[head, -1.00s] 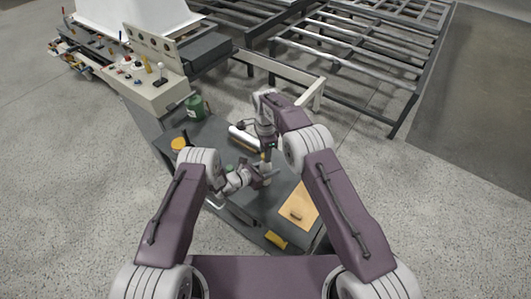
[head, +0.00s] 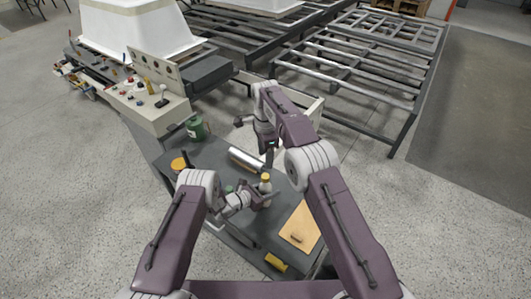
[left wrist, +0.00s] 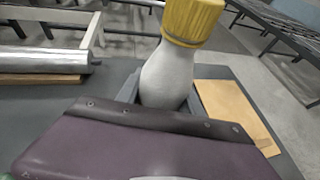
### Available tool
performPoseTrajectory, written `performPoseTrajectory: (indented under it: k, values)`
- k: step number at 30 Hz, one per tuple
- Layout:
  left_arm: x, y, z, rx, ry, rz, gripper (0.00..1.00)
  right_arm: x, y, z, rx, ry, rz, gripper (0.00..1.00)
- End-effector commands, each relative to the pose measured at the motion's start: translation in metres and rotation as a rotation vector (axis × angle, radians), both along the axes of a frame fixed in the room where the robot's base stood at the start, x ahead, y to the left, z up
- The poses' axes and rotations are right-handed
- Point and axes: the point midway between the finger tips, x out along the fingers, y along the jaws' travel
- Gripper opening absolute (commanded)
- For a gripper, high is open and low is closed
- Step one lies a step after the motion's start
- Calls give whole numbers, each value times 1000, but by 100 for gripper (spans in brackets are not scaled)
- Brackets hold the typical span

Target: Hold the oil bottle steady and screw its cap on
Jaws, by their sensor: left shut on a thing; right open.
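The oil bottle (head: 265,187) stands upright on the dark grey bench (head: 215,155). Its yellow cap (head: 265,177) sits on top of the bottle. In the left wrist view the pale grey bottle (left wrist: 168,75) and the ribbed yellow cap (left wrist: 192,20) are close up, with the bottle's lower part hidden behind my gripper. My left gripper (head: 264,198) is shut around the bottle's body. My right gripper (head: 270,158) is above and behind the bottle, pointing down, open and clear of the cap.
A silver roll (head: 247,160) lies behind the bottle. A tan board (head: 300,228) lies at the right, and a yellow object (head: 276,262) at the front edge. A green can (head: 196,128) stands at the back left, with an orange-yellow round thing (head: 179,164) nearer.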

Motion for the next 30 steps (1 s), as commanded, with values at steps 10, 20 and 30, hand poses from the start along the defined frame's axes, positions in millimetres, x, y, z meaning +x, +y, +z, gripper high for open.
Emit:
performPoseTrajectory:
  k: [10,20,30]
  values:
    - [0,0,0,-1,-1,0,0,-1,0,18,-1,3,0,52]
    - [0,0,0,-1,-1,0,69,-1,0,17,-1,2,0,52]
    - [-8,11,6,0,3,3,69,-1,0,17,0,1,0,52]
